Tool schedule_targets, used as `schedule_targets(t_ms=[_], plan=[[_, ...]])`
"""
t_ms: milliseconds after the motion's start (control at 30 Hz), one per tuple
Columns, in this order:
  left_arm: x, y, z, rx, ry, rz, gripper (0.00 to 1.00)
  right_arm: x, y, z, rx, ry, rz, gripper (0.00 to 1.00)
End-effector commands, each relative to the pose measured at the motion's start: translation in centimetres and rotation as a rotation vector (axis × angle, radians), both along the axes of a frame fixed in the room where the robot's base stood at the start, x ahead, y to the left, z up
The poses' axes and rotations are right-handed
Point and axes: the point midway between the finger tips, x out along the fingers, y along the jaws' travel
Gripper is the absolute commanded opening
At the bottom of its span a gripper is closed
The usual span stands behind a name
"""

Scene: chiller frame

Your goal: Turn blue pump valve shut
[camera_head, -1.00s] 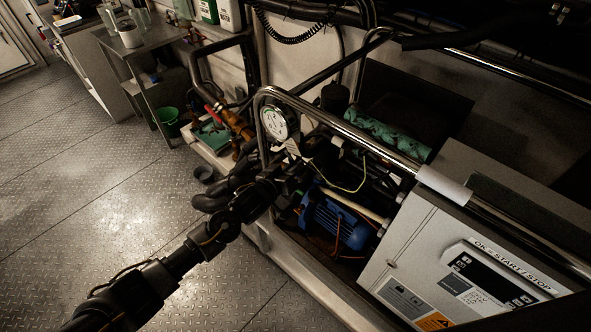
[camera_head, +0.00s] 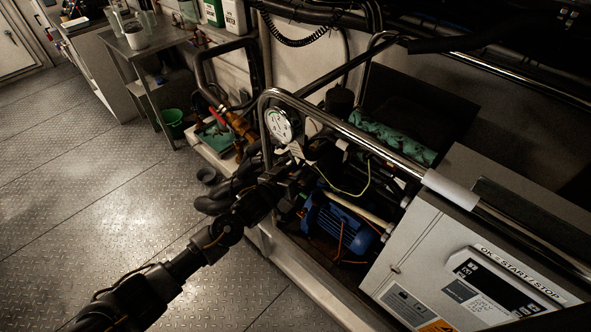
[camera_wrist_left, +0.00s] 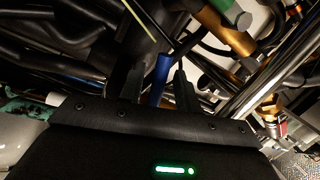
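The blue valve handle (camera_wrist_left: 162,76) shows in the left wrist view as a short blue bar. It lies between the two fingers of my left gripper (camera_wrist_left: 156,88), with dark gaps on both sides, so the gripper looks open around it and not closed on it. In the head view my left gripper (camera_head: 305,165) reaches in behind the chrome rail, beside the pressure gauge; its fingers are hard to make out among dark parts. The valve handle cannot be picked out there. A blue pump motor (camera_head: 340,222) sits just below and right of the gripper. My right gripper is not in view.
A chrome rail (camera_head: 340,128) crosses above the pump bay. A grey control box (camera_head: 425,255) fills the right. Hoses and pipes crowd the bay. The metal floor (camera_head: 90,200) at left is clear.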

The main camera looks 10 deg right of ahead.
Motion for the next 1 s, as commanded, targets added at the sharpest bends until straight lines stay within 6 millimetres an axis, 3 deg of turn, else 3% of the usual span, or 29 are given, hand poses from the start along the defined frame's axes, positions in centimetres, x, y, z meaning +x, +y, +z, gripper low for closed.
schedule_targets(t_ms=[267,700,1000], plan=[[-0.5,0.4,0.0,-0.001,0.001,-0.001,0.33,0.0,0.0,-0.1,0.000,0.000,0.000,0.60],[-6.1,5.6,1.3,-0.001,-0.001,0.000,0.33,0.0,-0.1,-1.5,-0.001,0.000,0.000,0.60],[-7.9,7.1,1.9,0.000,0.000,0.000,0.33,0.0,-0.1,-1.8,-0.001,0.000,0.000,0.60]])
